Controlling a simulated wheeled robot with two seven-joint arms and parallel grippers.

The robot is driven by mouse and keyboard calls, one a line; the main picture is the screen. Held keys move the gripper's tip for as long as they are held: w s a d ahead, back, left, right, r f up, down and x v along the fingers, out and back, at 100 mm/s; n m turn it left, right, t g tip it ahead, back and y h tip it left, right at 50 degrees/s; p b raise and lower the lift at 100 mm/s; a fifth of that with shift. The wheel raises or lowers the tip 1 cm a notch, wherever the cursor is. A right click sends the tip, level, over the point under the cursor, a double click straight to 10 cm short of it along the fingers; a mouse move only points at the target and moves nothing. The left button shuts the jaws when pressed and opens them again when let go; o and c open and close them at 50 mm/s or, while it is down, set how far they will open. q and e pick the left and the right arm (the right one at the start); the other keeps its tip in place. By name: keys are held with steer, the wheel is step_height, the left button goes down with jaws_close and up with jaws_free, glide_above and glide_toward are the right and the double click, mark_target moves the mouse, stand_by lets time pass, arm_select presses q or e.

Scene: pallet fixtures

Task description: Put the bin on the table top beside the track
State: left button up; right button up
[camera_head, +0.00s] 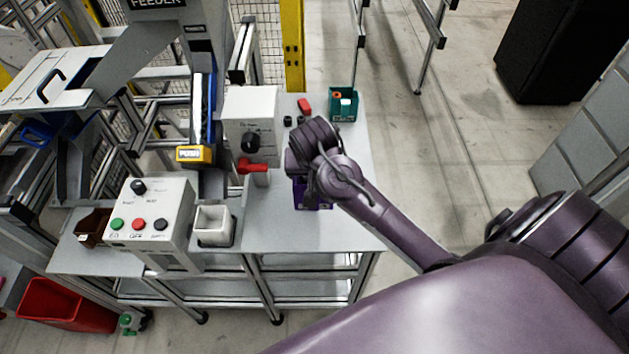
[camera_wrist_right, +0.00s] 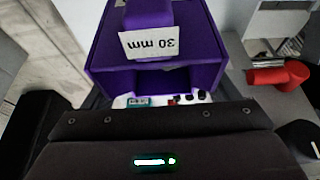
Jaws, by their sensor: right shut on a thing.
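The purple bin (camera_head: 318,205) is at the right part of the grey table top (camera_head: 272,228), mostly hidden under my right gripper (camera_head: 308,178). In the right wrist view the bin (camera_wrist_right: 205,45) fills the upper middle, with a white "30 mm" label that reads upside down. My right gripper (camera_wrist_right: 155,110) is shut on the bin. I cannot tell whether the bin touches the table. The track (camera_head: 203,110), dark and blue with a yellow end block, lies left of the bin, beyond a white box. My left gripper is not in view.
A red handle (camera_head: 253,167) stands just left of the bin; it also shows in the right wrist view (camera_wrist_right: 280,75). A white square cup (camera_head: 213,226) and a button box (camera_head: 150,215) are further left. A green bin (camera_head: 343,105) stands at the back. The table's front right is clear.

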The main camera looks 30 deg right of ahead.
steer(key=f, duration=0.4)
steer(key=shift+w+p, duration=0.2)
steer(key=shift+p, duration=0.15)
steer(key=shift+f, duration=1.3)
step_height(320, 180, down, 2)
steer(key=shift+f+p, duration=0.2)
steer(key=shift+p, duration=0.35)
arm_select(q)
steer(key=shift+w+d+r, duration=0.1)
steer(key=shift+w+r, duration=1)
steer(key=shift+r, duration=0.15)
arm_select(e)
steer(key=shift+f, duration=0.4)
steer(key=shift+f, duration=0.1)
steer(key=o, duration=0.8)
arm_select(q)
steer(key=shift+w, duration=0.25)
arm_select(e)
steer(key=shift+o, duration=1.3)
